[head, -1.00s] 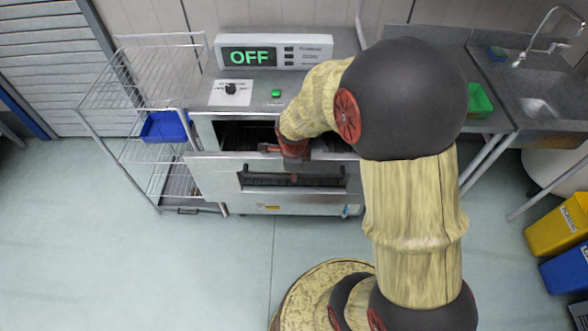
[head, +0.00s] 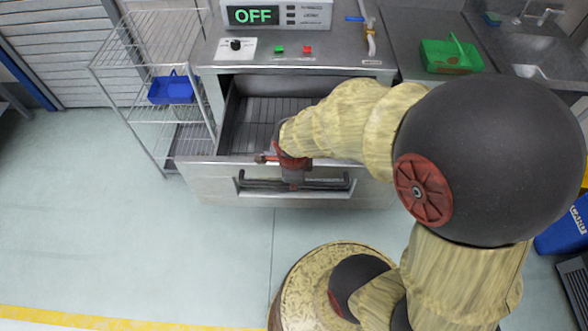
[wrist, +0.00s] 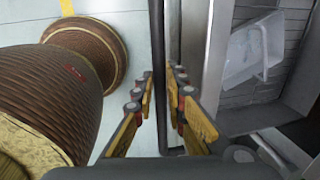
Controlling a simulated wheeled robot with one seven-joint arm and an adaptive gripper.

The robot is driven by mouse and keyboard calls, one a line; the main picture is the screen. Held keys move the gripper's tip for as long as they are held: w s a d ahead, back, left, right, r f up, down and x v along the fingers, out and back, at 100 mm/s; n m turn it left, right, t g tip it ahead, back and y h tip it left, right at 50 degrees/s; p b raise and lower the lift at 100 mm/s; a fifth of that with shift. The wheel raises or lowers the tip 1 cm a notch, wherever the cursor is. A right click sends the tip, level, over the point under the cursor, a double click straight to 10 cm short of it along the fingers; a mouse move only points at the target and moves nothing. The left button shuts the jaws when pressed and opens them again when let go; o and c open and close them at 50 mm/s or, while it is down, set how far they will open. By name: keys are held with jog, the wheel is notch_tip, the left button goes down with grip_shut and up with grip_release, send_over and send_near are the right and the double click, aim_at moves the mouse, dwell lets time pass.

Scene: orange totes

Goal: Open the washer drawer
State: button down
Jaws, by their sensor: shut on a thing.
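The washer (head: 290,62) is a steel cabinet with a display reading OFF. Its drawer (head: 215,184) is pulled well out, and the wire-lined inside (head: 252,115) shows. The drawer's dark bar handle (head: 325,184) runs along the front. My gripper (head: 292,182) is at the handle's middle, its fingers on either side of the bar. In the wrist view my gripper (wrist: 168,105) is shut around the handle (wrist: 158,50). My arm hides the right part of the drawer's inside. A pale container (wrist: 255,50) shows inside the drawer in the wrist view.
A wire rack (head: 150,60) with a blue bin (head: 172,88) stands close on the left. A counter with a green basket (head: 450,56) and a sink (head: 525,45) is on the right. The floor (head: 150,240) in front is clear.

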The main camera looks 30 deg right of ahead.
jog(key=shift+s+a, duration=0.45)
jog(key=shift+s, duration=0.25)
jog(key=c, duration=1.8)
grip_release()
jog(key=shift+c, duration=0.2)
jog(key=shift+o, duration=0.2)
jog(key=shift+r, duration=0.1)
notch_tip(320, 180, up, 12)
jog(key=s+a, duration=0.1)
jog(key=s, duration=0.1)
jog(key=shift+a+f, duration=0.15)
jog(key=shift+f, duration=0.05)
jog(key=shift+w, duration=0.1)
